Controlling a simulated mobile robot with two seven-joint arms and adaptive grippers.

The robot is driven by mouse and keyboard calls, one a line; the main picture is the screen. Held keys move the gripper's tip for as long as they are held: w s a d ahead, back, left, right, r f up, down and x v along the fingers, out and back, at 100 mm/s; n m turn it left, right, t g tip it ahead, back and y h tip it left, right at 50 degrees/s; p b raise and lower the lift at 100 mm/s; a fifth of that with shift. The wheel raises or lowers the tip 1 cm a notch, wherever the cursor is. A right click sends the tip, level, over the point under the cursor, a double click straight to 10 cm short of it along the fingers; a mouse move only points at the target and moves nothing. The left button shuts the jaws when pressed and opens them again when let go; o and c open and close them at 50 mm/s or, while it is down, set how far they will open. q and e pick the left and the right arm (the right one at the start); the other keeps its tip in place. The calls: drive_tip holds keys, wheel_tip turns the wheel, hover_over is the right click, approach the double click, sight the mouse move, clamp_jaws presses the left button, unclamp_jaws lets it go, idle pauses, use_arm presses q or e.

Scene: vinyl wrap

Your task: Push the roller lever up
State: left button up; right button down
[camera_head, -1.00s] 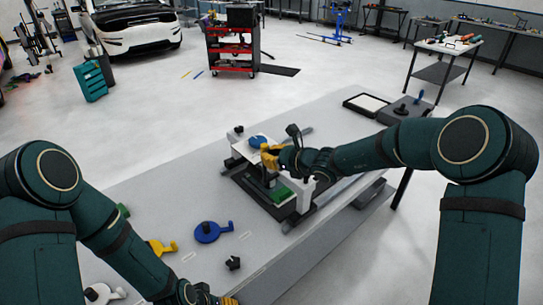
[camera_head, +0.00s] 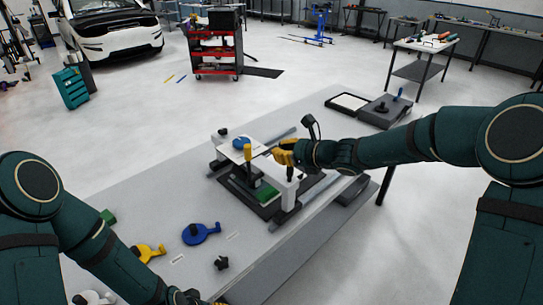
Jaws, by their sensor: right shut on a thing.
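The vinyl wrap machine, a white and dark frame (camera_head: 272,168) with a green part inside, stands on the grey table. A blue round piece (camera_head: 242,143) lies on its white top. A yellow upright piece (camera_head: 248,153) stands at its front. My right gripper (camera_head: 285,158), with yellow fingers, is at the machine's right end. It is shut around the top of a dark upright handle (camera_head: 290,174), which looks like the roller lever. The fingers hide its upper end. My left gripper is mostly cut off at the bottom edge; its fingers are unclear.
A blue disc with a handle (camera_head: 200,233), a yellow one (camera_head: 148,252) and a black knob (camera_head: 221,263) lie on the table's front left. A black-framed white tray (camera_head: 348,103) and a dark box (camera_head: 384,112) are at the far right.

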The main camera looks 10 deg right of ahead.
drive_tip(key=shift+s+d+r, duration=0.5)
drive_tip(key=shift+r, duration=0.15)
